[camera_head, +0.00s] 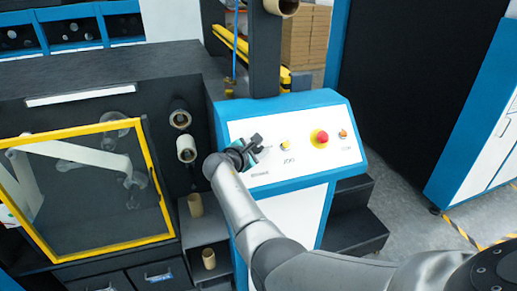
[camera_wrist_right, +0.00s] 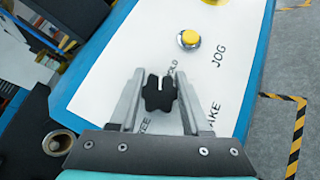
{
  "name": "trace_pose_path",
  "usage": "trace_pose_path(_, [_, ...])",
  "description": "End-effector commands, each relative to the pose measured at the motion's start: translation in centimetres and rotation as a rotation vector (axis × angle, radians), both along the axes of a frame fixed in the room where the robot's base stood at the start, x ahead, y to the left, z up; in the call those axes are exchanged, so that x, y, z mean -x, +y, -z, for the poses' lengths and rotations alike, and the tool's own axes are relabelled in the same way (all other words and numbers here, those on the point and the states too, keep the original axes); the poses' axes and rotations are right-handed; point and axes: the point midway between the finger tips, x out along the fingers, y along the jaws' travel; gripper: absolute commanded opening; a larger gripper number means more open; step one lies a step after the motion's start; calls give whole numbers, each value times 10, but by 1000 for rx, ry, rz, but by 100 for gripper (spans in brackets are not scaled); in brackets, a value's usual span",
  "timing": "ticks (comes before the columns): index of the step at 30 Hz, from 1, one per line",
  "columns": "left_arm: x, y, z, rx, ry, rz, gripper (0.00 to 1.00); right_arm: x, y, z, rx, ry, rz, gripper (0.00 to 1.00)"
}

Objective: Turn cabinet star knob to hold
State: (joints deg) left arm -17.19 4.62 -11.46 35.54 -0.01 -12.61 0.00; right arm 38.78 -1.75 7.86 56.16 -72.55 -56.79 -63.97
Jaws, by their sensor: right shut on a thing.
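The black star knob (camera_wrist_right: 160,92) sits on the white face of the control panel. In the right wrist view it lies between the two grey fingers of my right gripper (camera_wrist_right: 158,90), which are shut on its sides. Part of the lettering around it is hidden; "LD" shows above the knob, "EE" below it and "AKE" to the lower right. In the head view my right gripper (camera_head: 252,147) is at the left part of the panel (camera_head: 300,177); the knob is hard to make out there. My left gripper is not in view.
A yellow button (camera_wrist_right: 189,39) marked JOG and a red emergency button (camera_head: 321,138) are on the same panel. A yellow-framed clear guard (camera_head: 160,190) and cardboard tubes (camera_head: 187,149) stand left of it. Floor is open at the right.

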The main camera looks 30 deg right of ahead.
Motion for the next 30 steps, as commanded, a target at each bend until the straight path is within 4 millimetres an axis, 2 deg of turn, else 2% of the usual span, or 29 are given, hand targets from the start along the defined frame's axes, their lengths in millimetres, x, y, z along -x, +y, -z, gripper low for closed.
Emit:
trace_pose_path(13, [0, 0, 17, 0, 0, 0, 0, 2, -1, 3, -211, -50, 220, 0])
trace_pose_path(30, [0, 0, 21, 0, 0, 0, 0, 4, -1, 3, -270, -64, 283, 0])
